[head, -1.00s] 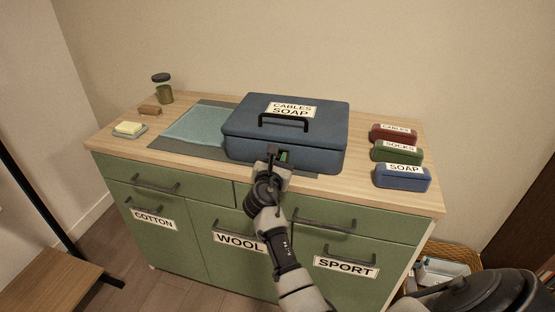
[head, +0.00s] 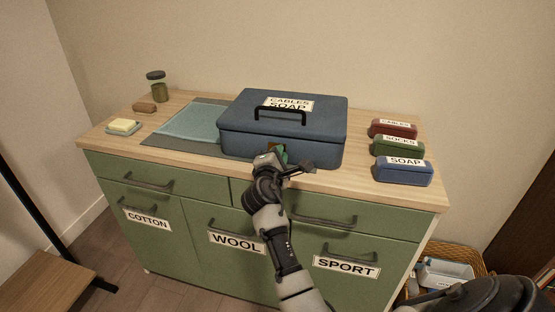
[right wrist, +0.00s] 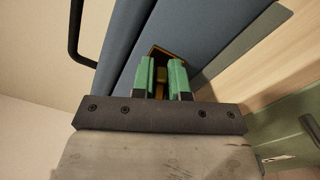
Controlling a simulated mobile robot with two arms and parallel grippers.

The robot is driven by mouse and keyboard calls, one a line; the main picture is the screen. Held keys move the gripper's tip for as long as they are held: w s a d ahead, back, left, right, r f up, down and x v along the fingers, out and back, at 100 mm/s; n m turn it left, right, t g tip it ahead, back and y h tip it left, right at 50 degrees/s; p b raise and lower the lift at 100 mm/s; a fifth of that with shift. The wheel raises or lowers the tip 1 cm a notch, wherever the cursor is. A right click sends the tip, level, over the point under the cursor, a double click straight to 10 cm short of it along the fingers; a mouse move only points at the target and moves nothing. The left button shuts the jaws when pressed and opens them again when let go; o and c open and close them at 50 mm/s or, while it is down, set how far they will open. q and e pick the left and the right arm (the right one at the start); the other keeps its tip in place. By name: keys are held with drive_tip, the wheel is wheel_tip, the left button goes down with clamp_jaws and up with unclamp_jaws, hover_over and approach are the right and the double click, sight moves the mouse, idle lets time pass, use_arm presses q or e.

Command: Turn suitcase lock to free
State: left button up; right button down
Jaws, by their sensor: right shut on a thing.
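The blue suitcase (head: 236,138), labelled CABLES and SOAP, lies closed on the cabinet top with its black handle (head: 281,111) on the lid. Its brass lock (right wrist: 160,86) is on the front side, mostly hidden by my gripper in the head view. My right gripper (head: 279,153) is at the suitcase front; its green fingers (right wrist: 161,66) are shut on the brass turning piece of the lock, with part of a brass plate showing behind them in the right wrist view. The lock's markings are hidden. My left gripper is not in view.
Red (head: 392,129), green (head: 397,146) and blue (head: 402,173) labelled cases stand right of the suitcase. A teal mat (head: 190,124), soap on a dish (head: 123,127), a brown block (head: 144,107) and a jar (head: 158,88) are left. Drawer handles (head: 324,220) project below the counter.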

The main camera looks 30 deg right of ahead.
drive_tip(key=m+b, duration=0.1)
drive_tip(key=m, duration=0.2)
drive_tip(key=shift+f+b, duration=0.25)
drive_tip(key=shift+b, duration=0.15)
drive_tip(key=shift+m, duration=0.6)
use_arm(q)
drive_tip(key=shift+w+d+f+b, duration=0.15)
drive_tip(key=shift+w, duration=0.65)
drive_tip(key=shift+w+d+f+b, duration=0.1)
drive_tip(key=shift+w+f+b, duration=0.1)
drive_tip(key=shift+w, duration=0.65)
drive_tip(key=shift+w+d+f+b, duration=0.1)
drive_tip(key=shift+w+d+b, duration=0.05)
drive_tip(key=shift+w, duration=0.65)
use_arm(e)
drive_tip(key=shift+m, duration=0.4)
drive_tip(key=c, duration=1.2)
unclamp_jaws()
drive_tip(key=shift+o, duration=0.2)
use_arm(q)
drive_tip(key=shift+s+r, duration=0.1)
use_arm(e)
drive_tip(key=shift+s, duration=0.1)
